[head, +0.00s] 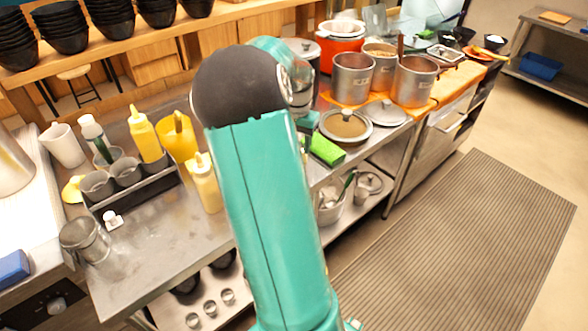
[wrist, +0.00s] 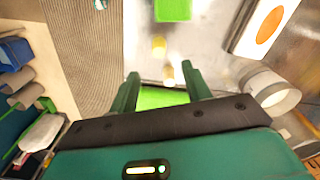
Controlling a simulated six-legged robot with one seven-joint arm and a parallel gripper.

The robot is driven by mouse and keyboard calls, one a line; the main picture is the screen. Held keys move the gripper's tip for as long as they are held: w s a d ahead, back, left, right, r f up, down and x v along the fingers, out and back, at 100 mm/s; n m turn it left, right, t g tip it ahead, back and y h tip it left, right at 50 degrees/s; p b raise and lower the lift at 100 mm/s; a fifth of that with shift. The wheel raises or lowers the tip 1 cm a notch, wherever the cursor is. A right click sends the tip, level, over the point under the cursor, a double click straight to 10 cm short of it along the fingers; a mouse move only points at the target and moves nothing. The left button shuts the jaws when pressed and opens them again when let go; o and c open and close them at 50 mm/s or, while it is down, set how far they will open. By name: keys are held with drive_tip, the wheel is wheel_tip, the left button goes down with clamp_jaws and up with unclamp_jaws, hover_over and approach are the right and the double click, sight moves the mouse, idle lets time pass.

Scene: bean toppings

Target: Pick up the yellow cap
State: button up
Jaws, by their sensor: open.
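In the wrist view my gripper (wrist: 160,70) is open, its two green fingers apart with nothing held between them. A small pale yellow piece (wrist: 168,76) shows between and just beyond the fingertips, and a second yellowish piece (wrist: 158,45) lies farther up; I cannot tell which, if either, is the yellow cap. In the head view a yellow piece (head: 73,190) lies left of the dark caddy, partly hidden by it. A yellow squeeze bottle (head: 145,137) and a paler one (head: 205,185) have pointed tops. My arm hides most of my gripper there.
A dark caddy (head: 130,190) with metal cups, a yellow jug (head: 178,137) and a glass jar (head: 85,240) stand on the steel counter. A green block (head: 325,150) and steel pots (head: 352,76) are to the right. The counter's front-left part is mostly clear.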

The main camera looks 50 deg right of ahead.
drive_tip(key=f, duration=0.3)
drive_tip(key=shift+s+d+f, duration=0.1)
drive_tip(key=shift+s, duration=0.1)
drive_tip(key=shift+w+a+f, duration=0.1)
drive_tip(key=shift+a+f, duration=0.05)
drive_tip(key=shift+f, duration=1.4)
drive_tip(key=shift+w+a+f, duration=0.1)
drive_tip(key=shift+f, duration=1.45)
drive_tip(key=shift+s, duration=0.1)
drive_tip(key=c, duration=0.8)
